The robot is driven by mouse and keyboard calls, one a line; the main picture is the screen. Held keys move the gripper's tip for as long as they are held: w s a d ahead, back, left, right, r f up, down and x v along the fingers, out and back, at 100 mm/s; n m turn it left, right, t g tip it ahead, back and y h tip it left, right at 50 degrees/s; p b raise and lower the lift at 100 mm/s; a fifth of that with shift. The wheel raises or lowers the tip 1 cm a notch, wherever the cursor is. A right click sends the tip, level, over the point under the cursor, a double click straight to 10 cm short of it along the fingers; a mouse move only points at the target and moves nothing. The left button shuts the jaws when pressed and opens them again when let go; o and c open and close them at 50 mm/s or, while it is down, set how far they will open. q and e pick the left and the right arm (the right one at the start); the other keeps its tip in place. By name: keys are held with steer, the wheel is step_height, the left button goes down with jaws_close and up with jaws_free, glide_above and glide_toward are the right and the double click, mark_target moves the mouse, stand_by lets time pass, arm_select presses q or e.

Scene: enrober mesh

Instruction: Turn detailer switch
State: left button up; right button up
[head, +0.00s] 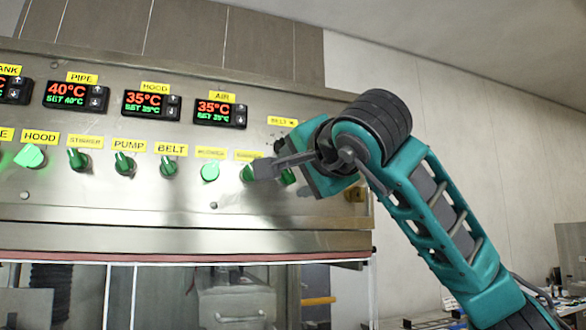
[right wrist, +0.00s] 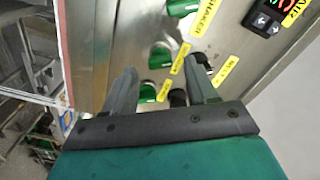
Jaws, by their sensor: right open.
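A row of green rotary switches runs along the steel panel. At its right end, one green knob (head: 246,173) is partly behind a finger of my right gripper (head: 268,160), and another green knob (head: 289,177) is half hidden by the gripper. The small labels there are too blurred to read, so I cannot tell which is the detailer switch. In the right wrist view, my right gripper (right wrist: 164,64) is open and empty. One green knob (right wrist: 161,57) shows between its fingertips and another (right wrist: 147,93) lower between the fingers. Contact is unclear. My left gripper is not in view.
Temperature displays (head: 220,109) sit above the switches. The PUMP (head: 124,163) and BELT (head: 168,166) switches are further left. A black knob (right wrist: 178,97) is close to the fingers in the right wrist view. An open machine bay lies below the panel.

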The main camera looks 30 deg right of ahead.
mark_target(288, 176)
steer(key=shift+x, duration=1.3)
steer(key=shift+c, duration=0.3)
steer(key=c, duration=1)
